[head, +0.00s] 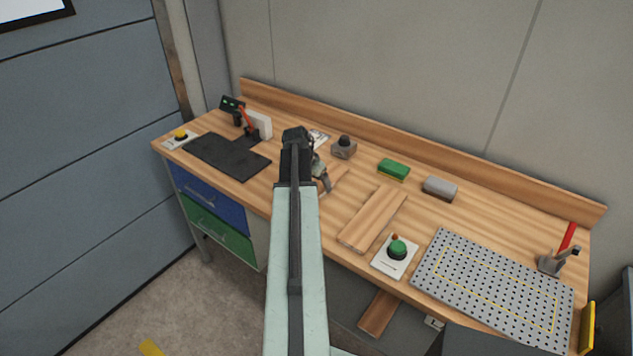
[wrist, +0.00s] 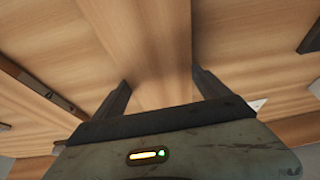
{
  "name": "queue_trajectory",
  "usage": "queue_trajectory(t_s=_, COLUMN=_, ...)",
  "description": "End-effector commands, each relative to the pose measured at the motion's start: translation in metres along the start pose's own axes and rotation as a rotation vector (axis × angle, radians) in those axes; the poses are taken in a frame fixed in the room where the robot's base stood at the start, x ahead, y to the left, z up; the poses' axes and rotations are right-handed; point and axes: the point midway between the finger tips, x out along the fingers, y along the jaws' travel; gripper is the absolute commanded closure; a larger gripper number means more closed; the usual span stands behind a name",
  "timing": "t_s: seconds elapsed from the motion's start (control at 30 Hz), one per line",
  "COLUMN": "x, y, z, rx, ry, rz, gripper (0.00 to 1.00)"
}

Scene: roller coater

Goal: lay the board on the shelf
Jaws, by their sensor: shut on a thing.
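My gripper (head: 322,178) is over the middle of the workbench in the head view, partly hidden by my arm. It is shut on a light wooden board (wrist: 158,45), which lies between the two dark fingers in the wrist view. In the head view only a short piece of this board (head: 338,180) shows beside the gripper. A flat wooden slab (head: 372,218) is on the bench to the right of the gripper. Another wooden piece (head: 378,313) shows below the bench's front edge. I cannot tell which of these is the shelf.
A green button box (head: 396,252) and a perforated plate (head: 490,285) are to the right. A green block (head: 393,169), a grey block (head: 440,188) and a grey knobbed block (head: 344,148) stand toward the back. A black mat (head: 228,157) lies left.

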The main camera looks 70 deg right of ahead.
Motion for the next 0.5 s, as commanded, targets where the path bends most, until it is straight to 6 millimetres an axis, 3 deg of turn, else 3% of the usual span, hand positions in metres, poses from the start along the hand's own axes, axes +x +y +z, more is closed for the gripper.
queue_trajectory(t_s=0.1, x=0.0039, y=-0.0003, z=0.0019, rx=-0.001, ry=0.000, rz=0.000, gripper=0.72)
queue_trajectory(t_s=0.13, x=0.0030, y=-0.0003, z=0.0016, rx=-0.001, ry=0.000, rz=0.000, gripper=0.08)
queue_trajectory(t_s=0.17, x=0.0024, y=-0.0003, z=0.0014, rx=-0.001, ry=0.000, rz=0.000, gripper=0.00)
queue_trajectory(t_s=0.5, x=-0.0017, y=0.0001, z=-0.0007, rx=0.000, ry=0.000, rz=0.000, gripper=0.00)
